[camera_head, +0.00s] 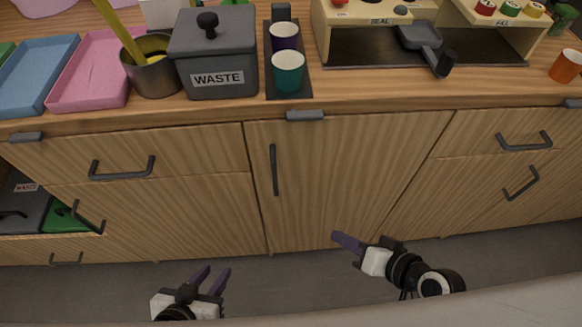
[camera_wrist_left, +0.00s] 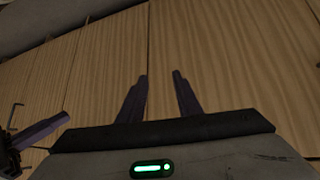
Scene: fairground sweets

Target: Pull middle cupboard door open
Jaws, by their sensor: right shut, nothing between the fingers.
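The middle cupboard door (camera_head: 340,180) is a closed wooden panel with a vertical dark bar handle (camera_head: 274,170) near its left edge. My left gripper (camera_head: 214,276) is open and empty, low in front of the cupboards, below and to the left of the handle. It also shows in the left wrist view (camera_wrist_left: 160,78), its purple fingers apart in front of wooden panels. My right gripper (camera_head: 338,238) is shut and empty near the bottom of the middle door, right of and below the handle. Neither gripper touches the handle.
Drawers with handles (camera_head: 122,168) (camera_head: 524,140) flank the door. At lower left an open compartment shows a dark bin (camera_head: 22,205) and a green item. The counter above holds a waste box (camera_head: 215,60), trays, cups and a pan (camera_head: 425,42). Grey floor lies below.

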